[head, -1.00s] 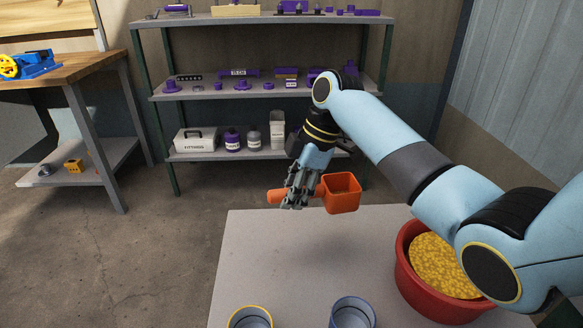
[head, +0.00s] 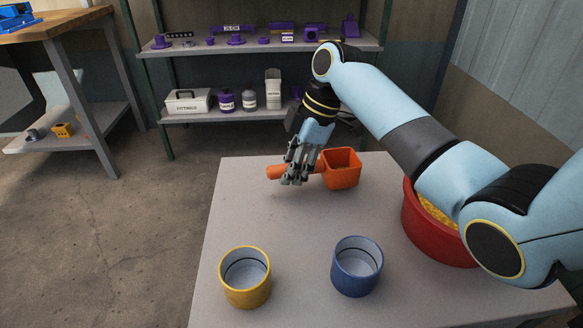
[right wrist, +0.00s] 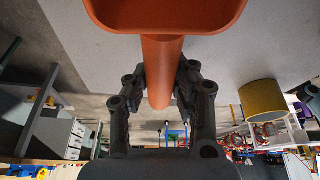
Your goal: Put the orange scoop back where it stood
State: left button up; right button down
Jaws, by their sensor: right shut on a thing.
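The orange scoop (head: 341,170) is near the far edge of the grey table in the head view, its square cup to the right and its handle to the left. My right gripper (head: 296,178) is shut on the handle; the right wrist view shows both fingers on either side of the scoop's handle (right wrist: 160,75). The scoop looks level, with the cup's open top up. I cannot tell whether it touches the table or hangs just above it. My left gripper is not in view.
A yellow cup (head: 246,277) and a blue cup (head: 356,267) stand at the front of the table (head: 225,215). A red tub (head: 432,232) of yellow granules stands at the right, partly behind my right arm. The table's left and middle are clear.

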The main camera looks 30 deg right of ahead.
jog(key=shift+f, duration=0.75)
dwell(0.3)
jog(key=c, duration=1.1)
grip_release()
jog(key=shift+o, duration=0.2)
